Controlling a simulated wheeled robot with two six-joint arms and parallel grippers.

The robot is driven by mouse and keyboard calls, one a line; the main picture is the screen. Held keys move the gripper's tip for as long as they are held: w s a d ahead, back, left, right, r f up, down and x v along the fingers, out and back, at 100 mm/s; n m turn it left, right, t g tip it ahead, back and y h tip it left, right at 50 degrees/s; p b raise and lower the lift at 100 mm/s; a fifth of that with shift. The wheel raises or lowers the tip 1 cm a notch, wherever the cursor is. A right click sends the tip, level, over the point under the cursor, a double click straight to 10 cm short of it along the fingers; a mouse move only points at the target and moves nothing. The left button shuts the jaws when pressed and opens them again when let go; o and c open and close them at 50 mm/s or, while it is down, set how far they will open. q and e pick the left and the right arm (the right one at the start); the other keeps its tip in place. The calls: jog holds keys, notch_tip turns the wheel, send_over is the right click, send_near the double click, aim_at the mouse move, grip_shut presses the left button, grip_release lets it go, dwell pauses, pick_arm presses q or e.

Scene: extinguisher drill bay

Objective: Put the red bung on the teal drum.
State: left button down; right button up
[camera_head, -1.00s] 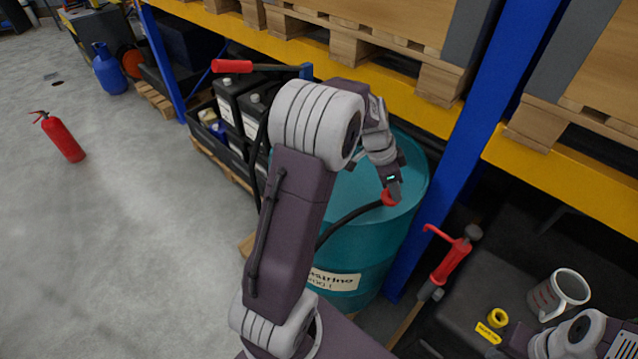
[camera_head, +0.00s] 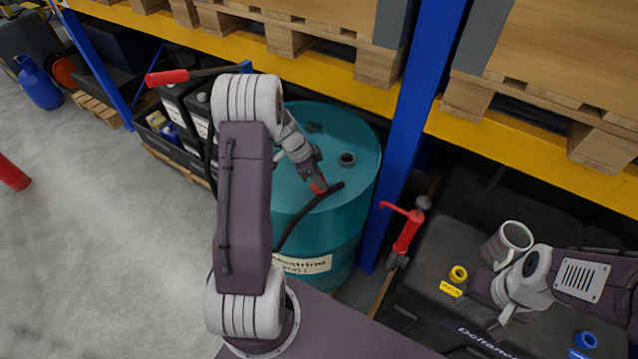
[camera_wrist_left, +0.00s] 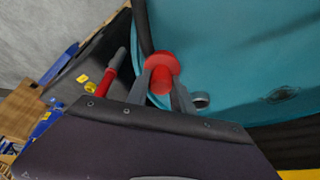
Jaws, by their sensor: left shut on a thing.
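The teal drum (camera_head: 345,225) stands beside the blue post, its top facing up. My left gripper (camera_head: 318,183) is shut on the red bung (camera_head: 320,187) near the front part of the drum's top. In the left wrist view the bung (camera_wrist_left: 161,64) sits between the two grey fingers (camera_wrist_left: 160,90). A dark round opening (camera_head: 347,159) lies on the drum's top, farther back and right of the bung; its ring (camera_wrist_left: 200,100) shows beside a finger in the wrist view.
A black hose (camera_head: 300,216) runs across the drum's front close to the bung. A red hand pump (camera_head: 407,232), white mug (camera_head: 508,242), yellow ring (camera_head: 458,273) and blue ring (camera_head: 585,340) are at right. Shelf beams and the blue post (camera_head: 408,150) stand close behind the drum.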

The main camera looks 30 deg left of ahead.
pick_arm(q)
jog(key=f, duration=0.1)
jog(key=f+p, duration=0.1)
jog(key=f, duration=0.1)
jog(key=shift+s+f+p, duration=0.25)
jog(key=shift+p, duration=0.05)
jog(key=shift+f, duration=0.2)
jog(key=shift+w, duration=0.15)
jog(key=shift+f+b, duration=0.2)
jog(key=shift+b, duration=0.2)
jog(key=c, duration=1.2)
grip_release()
jog(key=shift+r, duration=0.1)
jog(key=shift+o, duration=0.4)
